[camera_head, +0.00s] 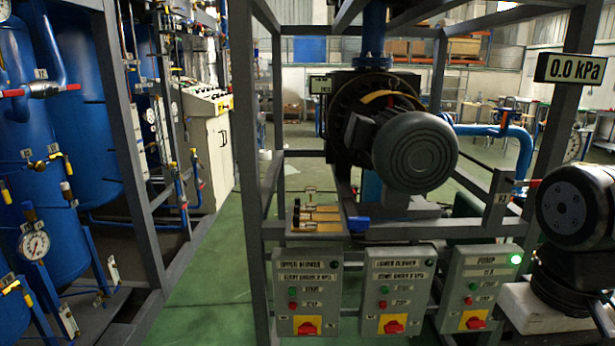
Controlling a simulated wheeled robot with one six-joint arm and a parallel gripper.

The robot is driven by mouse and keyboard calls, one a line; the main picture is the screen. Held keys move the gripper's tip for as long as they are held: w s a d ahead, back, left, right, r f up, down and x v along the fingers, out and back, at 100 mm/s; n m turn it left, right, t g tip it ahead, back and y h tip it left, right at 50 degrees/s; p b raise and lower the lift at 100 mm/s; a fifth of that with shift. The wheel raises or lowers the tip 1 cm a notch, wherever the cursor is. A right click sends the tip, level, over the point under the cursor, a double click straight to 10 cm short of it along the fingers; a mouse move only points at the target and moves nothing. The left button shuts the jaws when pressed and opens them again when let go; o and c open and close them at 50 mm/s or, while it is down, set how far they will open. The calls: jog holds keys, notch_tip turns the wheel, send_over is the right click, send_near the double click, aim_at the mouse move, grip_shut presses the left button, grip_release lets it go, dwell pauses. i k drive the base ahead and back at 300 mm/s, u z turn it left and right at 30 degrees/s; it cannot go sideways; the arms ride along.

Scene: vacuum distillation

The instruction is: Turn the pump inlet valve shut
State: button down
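A red valve handle (527,183) shows at the right, beside a small tag (501,198) on the grey frame. Its right end runs behind my black arm link, so its full angle is hidden. I cannot read for certain that it is the pump inlet valve. A blue pipe (523,155) comes down just behind it, with a blue fitting (507,119) on top. My arm stands at the right edge, close to the red handle in the picture. My gripper is not visible, so its contact with the handle cannot be told.
Three control boxes hang on the front rail; the pump box (478,285) has a lit green lamp. A grey motor (415,155) sits inside the frame. A display (570,69) reads 0.0 kPa. Blue tanks (95,140) stand left. Green floor (215,290) lies open between the frames.

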aim_at(532, 183)
jog(key=z, duration=0.25)
jog(key=k, duration=1.25)
jog(key=i, duration=0.4)
jog(key=z, duration=0.75)
jog(key=i, duration=1.05)
jog(key=u, duration=0.4)
